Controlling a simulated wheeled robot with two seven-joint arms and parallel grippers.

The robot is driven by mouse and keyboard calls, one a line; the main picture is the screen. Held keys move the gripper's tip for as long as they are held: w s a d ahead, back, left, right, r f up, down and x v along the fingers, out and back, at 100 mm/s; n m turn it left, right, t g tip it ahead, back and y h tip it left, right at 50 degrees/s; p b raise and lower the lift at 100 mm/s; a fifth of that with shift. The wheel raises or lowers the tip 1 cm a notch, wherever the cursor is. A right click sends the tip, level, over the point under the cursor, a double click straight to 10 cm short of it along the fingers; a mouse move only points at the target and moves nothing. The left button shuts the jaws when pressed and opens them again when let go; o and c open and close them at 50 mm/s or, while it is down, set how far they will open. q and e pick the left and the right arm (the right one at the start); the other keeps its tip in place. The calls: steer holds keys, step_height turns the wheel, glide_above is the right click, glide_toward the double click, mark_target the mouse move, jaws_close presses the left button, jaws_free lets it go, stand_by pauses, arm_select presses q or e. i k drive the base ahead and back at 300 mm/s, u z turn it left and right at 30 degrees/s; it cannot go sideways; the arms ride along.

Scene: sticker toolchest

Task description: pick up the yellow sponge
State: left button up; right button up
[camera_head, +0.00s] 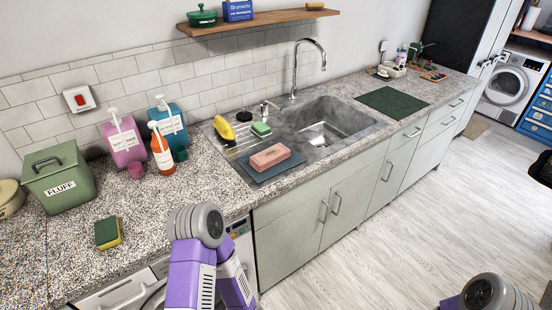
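A sponge with a dark green top and a yellow side (108,233) lies flat on the speckled counter at the left, in front of the green FLUFF bin. A yellow and black item (224,130), too small to identify surely, lies on the drainboard left of the sink. My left arm's purple links and grey joint rise at the bottom centre, right of the green and yellow sponge, but its gripper is not visible. Part of my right arm shows at the bottom right, and its gripper is not visible either. Nothing touches the green and yellow sponge.
A green FLUFF bin (59,180), pink bottle (124,142), blue bottle (171,128) and orange bottle (162,156) line the back left. A pink block (270,156) lies on a blue-grey mat by the sink (330,122). Counter around the green and yellow sponge is clear.

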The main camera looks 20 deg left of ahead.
mark_target(107, 231)
steer(key=u, duration=2.6)
steer(key=k, duration=1.1)
steer(key=u, duration=1.25)
steer(key=i, duration=1.4)
steer(key=z, duration=0.75)
